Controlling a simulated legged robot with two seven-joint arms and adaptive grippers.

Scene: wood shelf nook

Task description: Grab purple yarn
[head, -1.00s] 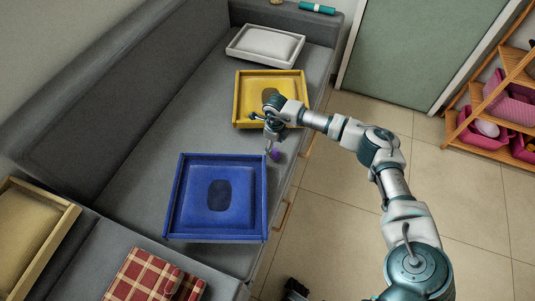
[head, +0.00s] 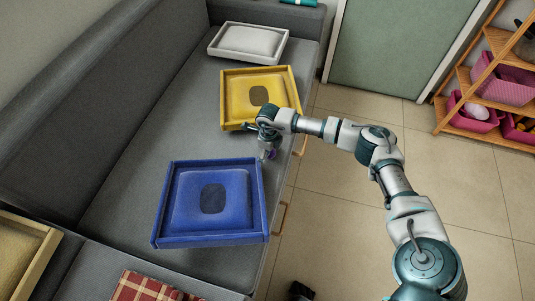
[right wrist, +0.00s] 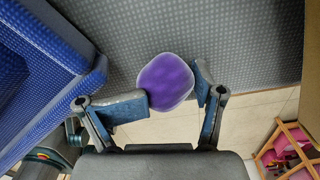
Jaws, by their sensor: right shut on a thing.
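The purple yarn (right wrist: 165,80) is a rounded purple ball with a pale edge. In the right wrist view it sits between the two fingers of my right gripper (right wrist: 174,92), which is shut on it. I cannot tell whether the yarn touches the seat. My left gripper is not in view.
The blue tray (head: 167,205) is just left of the gripper and the yellow tray (head: 225,97) just behind it. A white tray (head: 213,43) stands farther back. A wooden shelf (head: 450,119) with pink baskets is at right. The tiled floor (head: 330,200) is open.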

